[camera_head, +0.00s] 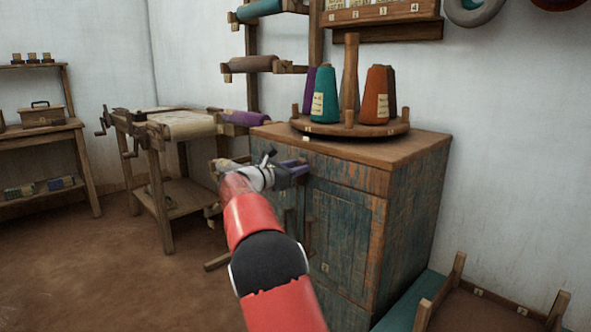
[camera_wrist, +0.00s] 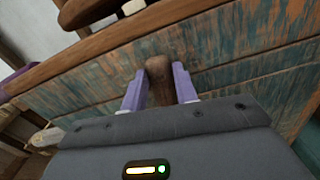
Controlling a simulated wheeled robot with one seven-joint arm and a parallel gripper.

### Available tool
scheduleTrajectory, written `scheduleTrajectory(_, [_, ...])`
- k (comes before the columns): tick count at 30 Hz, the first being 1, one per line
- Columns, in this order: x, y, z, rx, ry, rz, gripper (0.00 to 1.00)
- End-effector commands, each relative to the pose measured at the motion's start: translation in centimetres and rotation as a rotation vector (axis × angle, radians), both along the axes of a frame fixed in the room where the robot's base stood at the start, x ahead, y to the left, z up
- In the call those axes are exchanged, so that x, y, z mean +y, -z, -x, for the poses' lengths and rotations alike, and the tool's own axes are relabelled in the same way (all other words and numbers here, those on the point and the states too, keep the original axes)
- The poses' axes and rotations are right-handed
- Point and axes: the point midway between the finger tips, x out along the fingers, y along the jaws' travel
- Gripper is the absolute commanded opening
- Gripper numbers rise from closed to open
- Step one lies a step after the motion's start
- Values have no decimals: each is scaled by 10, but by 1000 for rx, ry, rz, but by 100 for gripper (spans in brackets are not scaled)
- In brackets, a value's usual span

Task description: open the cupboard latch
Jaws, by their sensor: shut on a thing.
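The cupboard (camera_head: 345,215) is wooden with worn blue-green paint and stands in the middle of the head view. My gripper (camera_head: 300,169) is at the upper front of the cupboard, just below its top edge. In the wrist view, the two purple fingers of my gripper (camera_wrist: 160,88) are shut on a brown, rounded wooden piece (camera_wrist: 159,80), which looks like the latch. One finger lies on each side of it. The painted front (camera_wrist: 230,75) is right behind it. In the head view my arm and gripper hide the latch and part of the cupboard's left front.
A round wooden stand (camera_head: 350,129) with teal, purple and orange yarn cones sits on the cupboard top. A wooden frame with cloth (camera_head: 185,125) stands to the left. A low wooden frame (camera_head: 490,305) is at the front right. Open floor (camera_head: 90,270) lies at the left.

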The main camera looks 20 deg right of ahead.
Motion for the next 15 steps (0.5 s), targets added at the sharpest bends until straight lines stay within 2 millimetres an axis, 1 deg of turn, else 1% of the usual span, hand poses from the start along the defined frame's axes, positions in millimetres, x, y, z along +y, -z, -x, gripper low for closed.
scheduleTrajectory(15, [1, 3, 0, -443, -1, -161, 6])
